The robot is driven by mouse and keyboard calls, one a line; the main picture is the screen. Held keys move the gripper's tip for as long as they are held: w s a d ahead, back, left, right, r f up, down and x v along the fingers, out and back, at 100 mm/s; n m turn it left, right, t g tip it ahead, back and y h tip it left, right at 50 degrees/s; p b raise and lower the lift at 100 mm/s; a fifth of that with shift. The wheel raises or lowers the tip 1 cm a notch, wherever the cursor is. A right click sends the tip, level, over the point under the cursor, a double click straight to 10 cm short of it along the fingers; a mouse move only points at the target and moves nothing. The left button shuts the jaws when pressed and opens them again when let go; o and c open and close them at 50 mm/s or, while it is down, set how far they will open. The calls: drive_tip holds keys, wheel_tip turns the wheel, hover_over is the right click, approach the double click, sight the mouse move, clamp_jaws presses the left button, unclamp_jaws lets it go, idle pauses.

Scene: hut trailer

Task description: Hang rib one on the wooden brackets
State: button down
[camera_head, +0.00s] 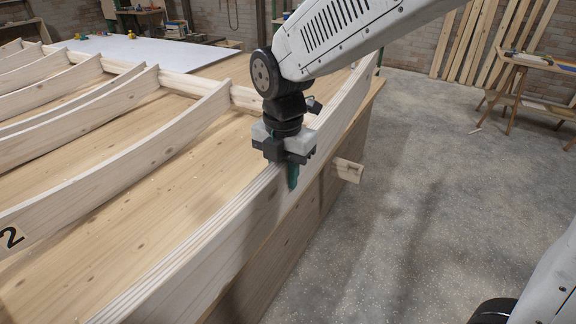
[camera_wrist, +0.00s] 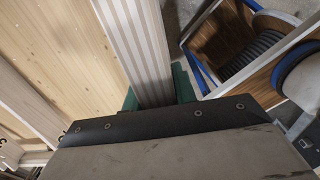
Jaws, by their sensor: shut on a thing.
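Rib one, a long pale curved board (camera_head: 215,255), stands on edge along the right side of the wooden bench. My gripper (camera_head: 287,172) is shut on its top edge near mid-length, with a green finger down the outer face. In the wrist view the rib (camera_wrist: 140,45) runs between the green fingers of my gripper (camera_wrist: 158,92). One wooden bracket (camera_head: 347,170) sticks out from the bench side, just right of the rib. I cannot tell whether the rib touches it. No other bracket shows clearly.
A white sheet (camera_head: 150,52) lies at the back. Open concrete floor (camera_head: 440,190) is on the right, with a trestle table (camera_head: 530,66) and planks (camera_head: 490,40) beyond.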

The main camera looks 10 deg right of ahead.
wheel_tip(320, 180, down, 42)
drive_tip(key=shift+r, duration=0.2)
idle(5.6)
idle(0.5)
